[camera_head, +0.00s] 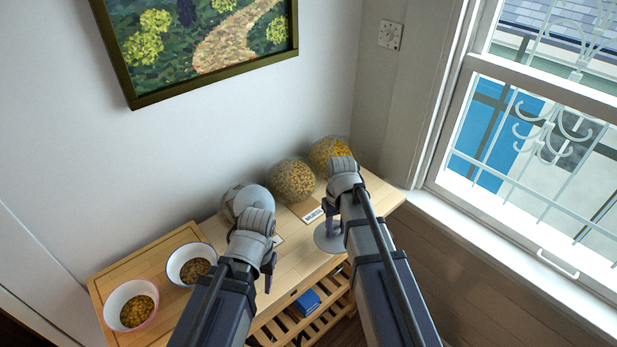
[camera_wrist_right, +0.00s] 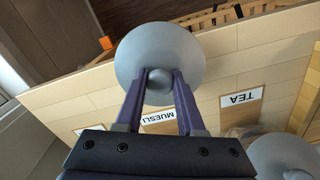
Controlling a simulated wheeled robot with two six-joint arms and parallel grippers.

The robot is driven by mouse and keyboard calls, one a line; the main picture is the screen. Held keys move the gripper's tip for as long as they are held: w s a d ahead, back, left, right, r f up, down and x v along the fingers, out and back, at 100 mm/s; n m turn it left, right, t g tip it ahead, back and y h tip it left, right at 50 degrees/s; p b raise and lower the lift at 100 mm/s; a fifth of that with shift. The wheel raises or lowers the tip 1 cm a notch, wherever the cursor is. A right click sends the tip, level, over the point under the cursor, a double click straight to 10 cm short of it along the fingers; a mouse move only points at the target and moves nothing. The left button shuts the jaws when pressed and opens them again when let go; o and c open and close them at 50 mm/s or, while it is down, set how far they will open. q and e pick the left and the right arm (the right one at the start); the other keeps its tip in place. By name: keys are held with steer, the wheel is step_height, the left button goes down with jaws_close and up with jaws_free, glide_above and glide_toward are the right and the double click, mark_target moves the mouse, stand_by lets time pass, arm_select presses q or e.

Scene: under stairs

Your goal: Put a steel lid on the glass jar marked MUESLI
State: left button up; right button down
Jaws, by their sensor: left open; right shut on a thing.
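My right gripper (camera_wrist_right: 158,100) is shut on the knob of a round steel lid (camera_wrist_right: 150,45). In the head view the lid (camera_head: 324,240) hangs below my right gripper (camera_head: 331,222), near the table's front edge and apart from any jar. A MUESLI label (camera_wrist_right: 158,115) lies on the table; in the head view a label (camera_head: 313,215) lies before the middle round glass jar (camera_head: 292,180), which has brown contents and no visible lid. My left gripper (camera_head: 268,265) is open and empty before the left jar (camera_head: 236,200).
The left jar has a steel lid (camera_wrist_right: 280,155), near a TEA label (camera_wrist_right: 242,98). A third jar (camera_head: 328,152) with yellow contents stands at the right. Two bowls, white (camera_head: 131,304) and blue-rimmed (camera_head: 190,265), stand on the left of the wooden table (camera_head: 300,245). A wall and window bound it.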

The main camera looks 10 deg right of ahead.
steer(key=w+r+t+y+p, duration=0.1)
steer(key=w+a+r+t+y+p, duration=0.1)
steer(key=r, duration=0.1)
steer(key=w+a+r+m+t+p, duration=0.1)
steer(key=w, duration=0.1)
steer(key=shift+r+y, duration=0.15)
steer(key=shift+y, duration=0.25)
steer(key=w+r+m+t+y+p, duration=0.2)
steer(key=w+r+m+t, duration=0.1)
steer(key=w+r+t, duration=0.4)
steer(key=shift+w+a+f+g+y+b, duration=0.1)
steer(key=shift+w+a+f+g+b, duration=0.2)
steer(key=shift+w+f+b, duration=0.3)
steer(key=shift+w+a+f+g+y+b, duration=0.1)
steer(key=shift+w+a+f+g+b, duration=0.1)
steer(key=shift+w+f+g+b, duration=0.35)
steer(key=shift+w+a+f+g+y+b, duration=0.15)
steer(key=shift+w+a+f+b, duration=0.2)
steer(key=shift+b, duration=0.4)
steer(key=shift+b+x, duration=0.65)
steer(key=shift+x, duration=0.2)
steer(key=shift+w, duration=0.1)
steer(key=shift+c, duration=2.2)
jaws_free()
steer(key=shift+o, duration=0.3)
steer(key=o, duration=0.4)
